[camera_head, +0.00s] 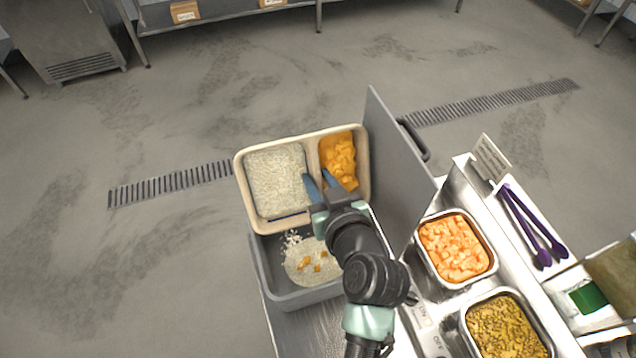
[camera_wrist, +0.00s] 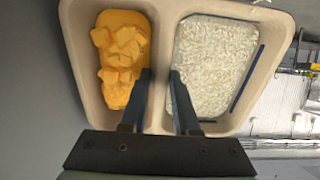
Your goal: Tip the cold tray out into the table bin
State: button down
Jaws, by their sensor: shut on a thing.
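A beige two-compartment tray (camera_head: 239,190) is held over the far part of a grey bin (camera_head: 262,272). White rice fills its left compartment and orange cubes in sauce its right one in the head view. My gripper (camera_head: 318,183) is shut on the tray at the divider between the compartments. The tray (camera_wrist: 278,62) also shows in the wrist view, with the two fingers (camera_wrist: 160,88) at the divider. Rice and a few orange cubes lie in the bin. The tray and my arm hide part of the bin.
A grey upright panel (camera_head: 392,160) with a dark handle stands right of the tray. Metal pans of orange cubes (camera_head: 455,248) and yellow-brown food (camera_head: 505,328) sit on the counter. Purple tongs (camera_head: 533,225) lie further right. Open floor is at the left.

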jog(key=shift+s+d+r+t+y+b, duration=0.15)
jog(key=shift+s+t+y+b, duration=0.3)
jog(key=shift+b, duration=1.6)
jog(key=s+t+b, duration=0.1)
jog(key=b, duration=0.4)
jog(key=s+t+b, duration=0.1)
jog(key=t+b, duration=0.1)
jog(key=b, duration=0.3)
jog(key=shift+d, duration=0.35)
jog(key=shift+s+r+t+y+b, duration=0.25)
jog(key=shift+r+t+b, duration=0.1)
jog(key=shift+b, duration=0.4)
